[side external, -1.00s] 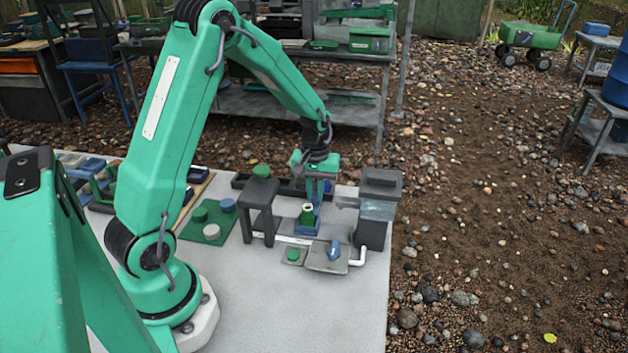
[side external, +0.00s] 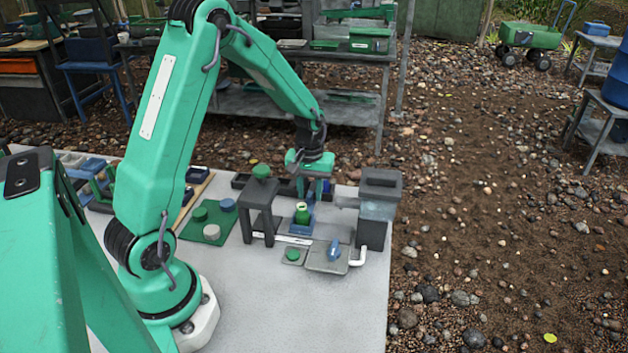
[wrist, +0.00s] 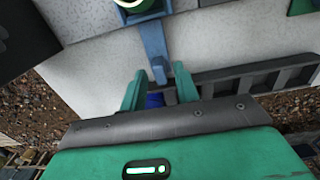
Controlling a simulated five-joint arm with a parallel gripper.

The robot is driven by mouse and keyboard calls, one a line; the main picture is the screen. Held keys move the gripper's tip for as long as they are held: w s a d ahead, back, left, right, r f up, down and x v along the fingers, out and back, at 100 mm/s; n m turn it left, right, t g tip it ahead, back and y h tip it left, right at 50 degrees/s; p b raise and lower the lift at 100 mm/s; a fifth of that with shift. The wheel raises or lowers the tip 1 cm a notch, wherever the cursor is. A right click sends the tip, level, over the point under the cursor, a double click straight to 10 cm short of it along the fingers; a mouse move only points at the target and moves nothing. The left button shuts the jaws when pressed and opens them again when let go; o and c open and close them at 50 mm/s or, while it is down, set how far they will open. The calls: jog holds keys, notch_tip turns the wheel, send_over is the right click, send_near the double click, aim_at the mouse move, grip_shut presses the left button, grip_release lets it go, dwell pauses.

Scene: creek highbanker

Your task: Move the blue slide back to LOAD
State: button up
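The blue slide (side external: 300,228) carries a green cup (side external: 302,211) and sits by the grey stand with the green knob (side external: 262,172). In the wrist view the slide's blue bar (wrist: 153,40) runs down from the cup (wrist: 135,4) at the top edge. My gripper (wrist: 160,72) has its two green fingers apart, one on each side of the bar's end, with light gaps visible on both sides. A darker blue piece (wrist: 154,100) shows deeper between the fingers. In the side view my gripper (side external: 312,192) is low, just behind the cup. No LOAD mark is readable.
A grey block with a clear tank (side external: 377,208) stands close on the right. A green tray with round pieces (side external: 210,222) is left. A dark rack (wrist: 255,82) lies near the right finger.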

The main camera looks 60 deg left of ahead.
jog(key=shift+r, duration=0.1)
jog(key=shift+r, duration=3.4)
jog(key=shift+s+d+r, duration=0.1)
jog(key=shift+d+r, duration=0.1)
jog(key=shift+r, duration=0.15)
jog(key=s+d+r+m+t, duration=0.2)
jog(key=s+d+r+m, duration=0.2)
jog(key=s+d+r, duration=0.2)
jog(key=s+d+r+m+t, duration=0.3)
jog(key=s+d+r+m, duration=0.2)
jog(key=s, duration=0.6)
notch_tip(320, 180, up, 3)
jog(key=shift+s+d+f+t, duration=0.15)
jog(key=shift+d+t, duration=0.15)
jog(key=shift+d, duration=0.85)
